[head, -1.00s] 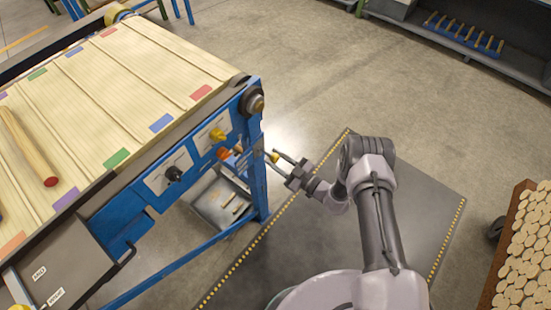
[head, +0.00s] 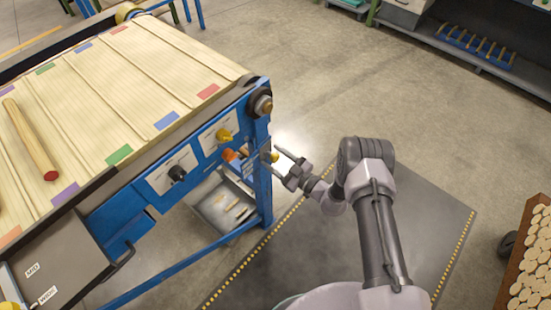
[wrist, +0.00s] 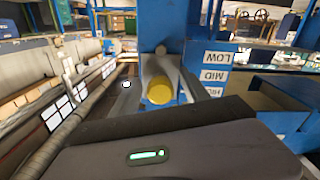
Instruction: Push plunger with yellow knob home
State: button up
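The plunger's yellow knob (head: 274,157) sticks out from the blue corner post of the conveyor. In the wrist view the round yellow knob (wrist: 160,91) is straight ahead, in a grey surround beside a LOW, MID, HIGH label (wrist: 215,75). My gripper (head: 279,164) is at the post with its two fingers apart, one on each side of the knob as seen from above. It appears empty. I cannot tell whether a finger touches the knob.
Another yellow knob (head: 224,135), a black knob (head: 177,174) and an orange part (head: 229,155) sit on the blue side panel. A wooden rod (head: 30,140) lies on the belt. A crate of wooden discs (head: 527,262) stands at right. The floor behind my arm is open.

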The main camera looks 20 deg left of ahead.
jog(key=shift+d, duration=0.1)
jog(key=p+v, duration=0.3)
jog(key=v, duration=1.4)
jog(key=shift+p, duration=0.3)
jog(key=shift+s+d, duration=0.15)
